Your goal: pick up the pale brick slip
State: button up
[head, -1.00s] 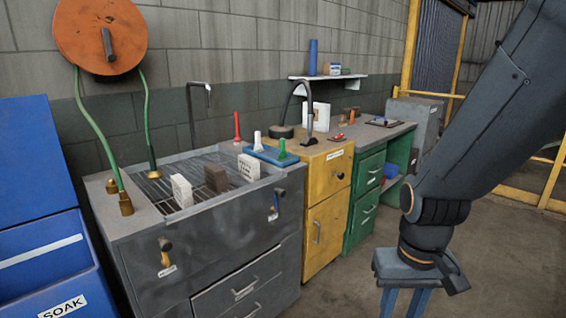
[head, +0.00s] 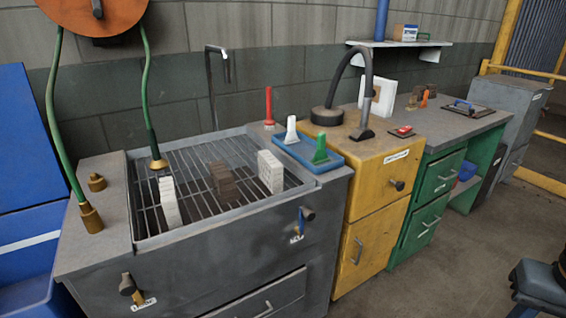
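A narrow pale brick piece (head: 169,203) stands upright on the metal grate of the grey sink unit. A thicker pale brick (head: 270,171) with holes stands on the same grate to its right. A brown brick (head: 222,181) stands between them. The narrow pale piece looks most like the slip, but I cannot be sure. My gripper (head: 541,287) shows only partly at the lower right edge, over the floor and far from the bricks. Its fingertips are cut off, so its opening and any contents are hidden.
A blue tray (head: 334,165) with a white and a green tool sits right of the grate. A brass-ended green hose (head: 152,140) hangs beside the narrow pale piece. A black curved pipe (head: 370,75) stands on the yellow cabinet (head: 372,215). Floor in front is clear.

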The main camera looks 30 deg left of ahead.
aim_at(271, 170)
jog(key=u, duration=0.25)
jog(key=i, duration=0.7)
jog(key=u, duration=1.2)
jog(key=i, duration=0.65)
jog(key=u, duration=0.6)
